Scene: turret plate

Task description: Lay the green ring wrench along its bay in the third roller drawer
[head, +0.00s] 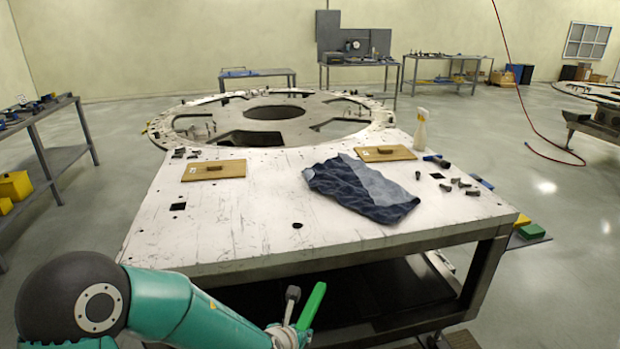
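My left arm comes in at the lower left, and its gripper (290,336) is low in front of the table, at the bottom edge of the head view. A bright green bar, the green ring wrench (312,304), sticks up tilted from the gripper, which appears shut on it. Its ring ends cannot be made out, and its lower part is hidden by the gripper or cut off by the frame. The third roller drawer and its bay cannot be made out. My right gripper is not in view.
The scratched white table (255,225) has a dark open space under its top. A blue cloth (360,187), two wooden boards (222,170) (372,154), a spray bottle (420,130) and small metal parts lie or stand on it. A large ring plate (330,112) is behind.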

